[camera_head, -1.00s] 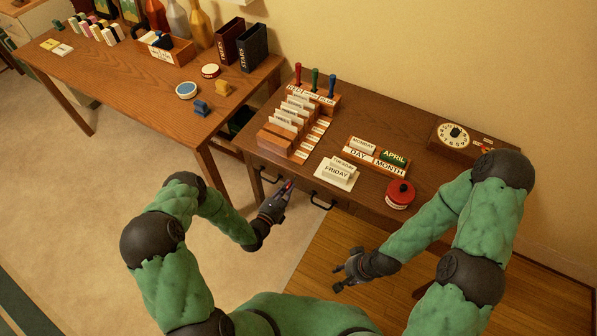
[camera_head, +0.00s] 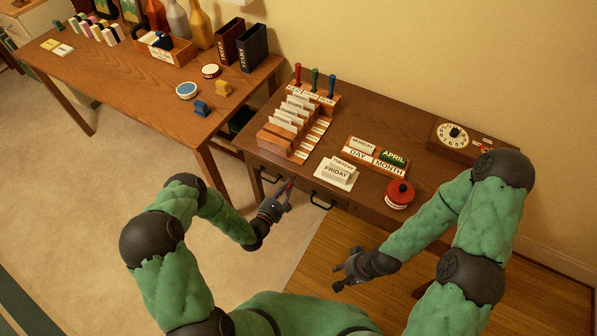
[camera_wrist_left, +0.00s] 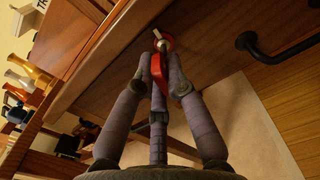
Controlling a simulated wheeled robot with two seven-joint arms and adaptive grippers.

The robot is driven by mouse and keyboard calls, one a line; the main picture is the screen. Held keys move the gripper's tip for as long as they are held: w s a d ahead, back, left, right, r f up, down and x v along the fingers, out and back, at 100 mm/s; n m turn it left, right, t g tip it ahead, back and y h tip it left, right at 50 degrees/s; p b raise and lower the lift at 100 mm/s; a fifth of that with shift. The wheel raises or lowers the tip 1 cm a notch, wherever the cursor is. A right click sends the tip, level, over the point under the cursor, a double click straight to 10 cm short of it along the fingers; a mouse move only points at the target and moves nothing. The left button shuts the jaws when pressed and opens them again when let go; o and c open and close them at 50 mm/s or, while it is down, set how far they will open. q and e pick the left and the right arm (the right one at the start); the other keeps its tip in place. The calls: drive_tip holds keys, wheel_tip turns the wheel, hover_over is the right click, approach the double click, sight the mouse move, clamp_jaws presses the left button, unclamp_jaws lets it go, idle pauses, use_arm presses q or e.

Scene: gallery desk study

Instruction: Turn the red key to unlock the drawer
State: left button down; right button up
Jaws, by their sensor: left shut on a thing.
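The red key (camera_wrist_left: 163,43) is at the lock in the desk's drawer front (camera_wrist_left: 205,60), with a bit of silver metal showing at its head in the left wrist view. My left gripper (camera_wrist_left: 168,80) is shut on the red key, its fingers around the red grip. In the head view the left gripper (camera_head: 284,198) is at the drawer front, and the red key (camera_head: 288,186) shows small between its fingers. The drawers look shut. My right gripper (camera_head: 344,268) is open and empty, in front of the desk and apart from it.
Black drawer handles (camera_head: 322,203) stick out close to the left gripper. The desk top (camera_head: 300,172) holds a card rack (camera_head: 292,128), calendar blocks (camera_head: 338,170), a red round tin (camera_head: 399,194) and a dial box (camera_head: 455,140). Another table (camera_head: 130,75) stands left.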

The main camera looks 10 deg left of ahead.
use_arm(q)
drive_tip(key=shift+w+a+r, duration=0.2)
drive_tip(key=shift+m, duration=1.5)
drive_tip(key=shift+m, duration=0.3)
drive_tip(key=shift+s+f+m, duration=0.1)
drive_tip(key=shift+m, duration=1.1)
drive_tip(key=shift+m+p, duration=0.4)
drive_tip(key=shift+m, duration=0.7)
drive_tip(key=shift+a+m, duration=0.1)
drive_tip(key=shift+m, duration=0.3)
